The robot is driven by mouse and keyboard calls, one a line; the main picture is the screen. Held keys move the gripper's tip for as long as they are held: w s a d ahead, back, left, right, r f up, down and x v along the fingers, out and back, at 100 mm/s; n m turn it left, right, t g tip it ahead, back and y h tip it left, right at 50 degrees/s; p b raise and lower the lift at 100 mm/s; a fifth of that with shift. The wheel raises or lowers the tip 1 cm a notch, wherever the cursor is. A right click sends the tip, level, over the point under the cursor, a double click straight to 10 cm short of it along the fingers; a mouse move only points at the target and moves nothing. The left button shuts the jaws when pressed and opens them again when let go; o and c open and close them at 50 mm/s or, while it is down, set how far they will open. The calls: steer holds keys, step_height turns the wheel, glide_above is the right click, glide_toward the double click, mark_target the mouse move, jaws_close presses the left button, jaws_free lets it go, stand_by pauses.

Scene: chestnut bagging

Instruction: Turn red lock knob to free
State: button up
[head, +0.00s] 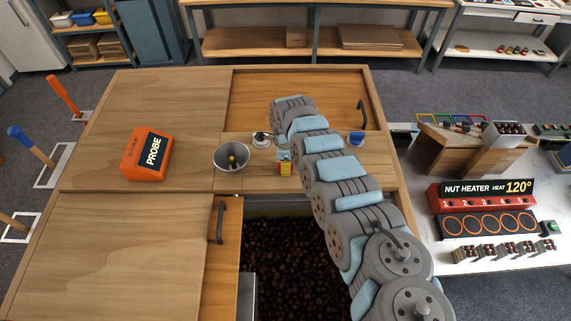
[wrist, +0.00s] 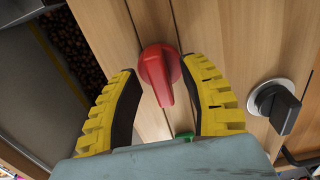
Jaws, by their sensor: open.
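The red lock knob (wrist: 158,72) sits on a wooden panel in the wrist view, its tapered handle pointing down toward my gripper's base. My gripper (wrist: 160,66) is open, its two yellow, dark-lined fingers on either side of the knob. A small gap seems to show on each side; contact cannot be told. A green mark (wrist: 184,135) lies just below the knob's tip. In the head view my gripper (head: 284,167) shows as small yellow fingers at the end of my arm, over the panel between the hatches. The knob is mostly hidden there.
A black knob (wrist: 277,104) on a pale round base stands right of the fingers. An open bin of dark chestnuts (head: 285,260) lies in front.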

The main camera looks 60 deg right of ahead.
steer(key=shift+c, duration=0.2)
jaws_close()
